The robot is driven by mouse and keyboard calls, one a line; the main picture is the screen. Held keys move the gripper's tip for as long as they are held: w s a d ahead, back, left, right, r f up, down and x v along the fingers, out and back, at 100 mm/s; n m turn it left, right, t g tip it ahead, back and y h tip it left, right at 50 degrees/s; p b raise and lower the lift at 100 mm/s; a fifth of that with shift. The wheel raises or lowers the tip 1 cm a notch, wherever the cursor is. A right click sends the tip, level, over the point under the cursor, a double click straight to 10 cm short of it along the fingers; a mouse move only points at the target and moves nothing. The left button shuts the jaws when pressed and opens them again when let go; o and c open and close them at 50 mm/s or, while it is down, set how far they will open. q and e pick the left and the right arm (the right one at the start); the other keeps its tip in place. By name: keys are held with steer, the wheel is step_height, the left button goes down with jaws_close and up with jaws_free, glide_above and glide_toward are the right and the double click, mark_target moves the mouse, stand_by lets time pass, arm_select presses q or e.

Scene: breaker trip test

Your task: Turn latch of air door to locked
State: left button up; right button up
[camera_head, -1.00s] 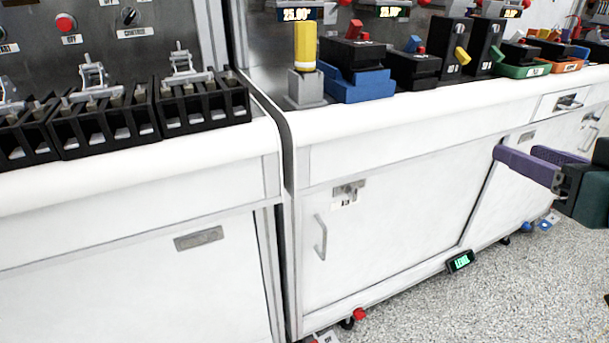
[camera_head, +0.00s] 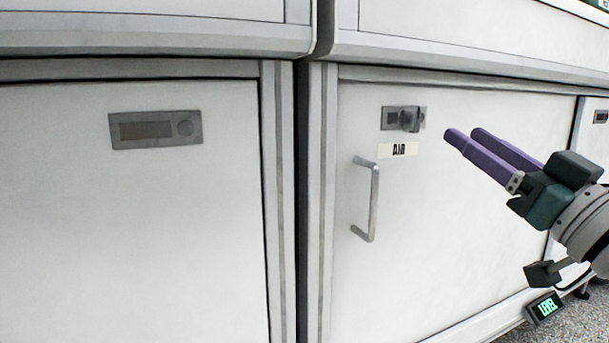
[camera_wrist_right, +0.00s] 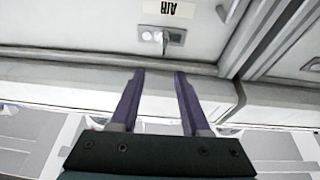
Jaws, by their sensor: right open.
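The air door (camera_head: 450,230) is a white cabinet door, shut, with an "AIR" label (camera_head: 398,149) and a vertical metal handle (camera_head: 373,200). Its latch (camera_head: 408,119) is a small knob on a grey plate above the label. In the right wrist view the latch (camera_wrist_right: 163,38) shows ahead of the fingertips, with the label beyond it. My right gripper (camera_head: 463,133), with purple fingers, is to the right of the latch and apart from it. In the right wrist view the fingers (camera_wrist_right: 158,75) are spread with nothing between them. My left gripper is not in view.
A white cabinet door (camera_head: 130,230) with a grey plate (camera_head: 155,129) is on the left, past a dark gap. The worktop edge (camera_head: 450,60) overhangs the air door.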

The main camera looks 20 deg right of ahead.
mark_target(418, 116)
steer(key=shift+y, duration=0.4)
steer(key=b+x, duration=0.1)
steer(key=x, duration=0.1)
steer(key=f+b+x, duration=0.1)
steer(key=x, duration=0.2)
steer(key=b+x, duration=0.2)
steer(key=x, duration=0.1)
steer(key=shift+w+a, duration=0.15)
steer(key=shift+w, duration=0.35)
steer(key=shift+w+r, duration=0.15)
steer(key=shift+w, duration=0.3)
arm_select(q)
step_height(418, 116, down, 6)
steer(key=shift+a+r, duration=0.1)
arm_select(e)
steer(key=shift+w+r, duration=0.1)
steer(key=shift+w, duration=0.05)
jaws_close()
